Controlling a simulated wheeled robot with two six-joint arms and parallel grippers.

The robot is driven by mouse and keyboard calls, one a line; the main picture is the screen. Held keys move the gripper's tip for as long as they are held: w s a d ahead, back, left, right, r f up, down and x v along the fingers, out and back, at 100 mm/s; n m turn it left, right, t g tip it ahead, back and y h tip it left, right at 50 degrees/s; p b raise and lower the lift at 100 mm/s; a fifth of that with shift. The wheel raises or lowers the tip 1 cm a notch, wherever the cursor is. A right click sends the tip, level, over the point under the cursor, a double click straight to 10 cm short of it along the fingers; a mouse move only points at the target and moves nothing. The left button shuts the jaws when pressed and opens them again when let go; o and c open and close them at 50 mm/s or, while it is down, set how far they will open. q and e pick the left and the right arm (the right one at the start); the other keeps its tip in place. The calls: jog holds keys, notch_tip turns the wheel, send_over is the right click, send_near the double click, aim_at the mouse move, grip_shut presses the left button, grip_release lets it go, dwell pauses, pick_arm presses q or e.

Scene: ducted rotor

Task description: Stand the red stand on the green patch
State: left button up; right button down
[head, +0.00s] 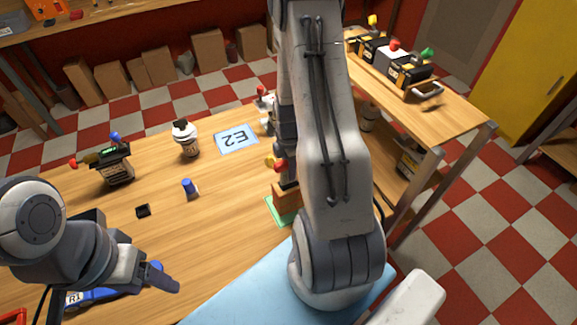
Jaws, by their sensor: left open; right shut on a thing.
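The green patch (272,210) lies on the wooden table near its right edge, mostly covered. An orange-red block, seemingly the red stand (284,198), is over the patch, partly hidden by my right arm. I cannot tell whether it touches the patch. My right gripper (288,178) is mostly hidden behind its own arm and appears shut on the stand from above. My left gripper (160,276) is open and empty at the table's near left, above a blue item marked R1.
A blue E2 card (237,139), a white-lidded cup (187,140), a blue cylinder (190,188), a small black block (143,211) and a dark box with coloured knobs (115,168) are on the table. A side bench (455,115) stands right.

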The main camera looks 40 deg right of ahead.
jog(key=shift+f, duration=0.2)
jog(key=c, duration=0.6)
grip_release()
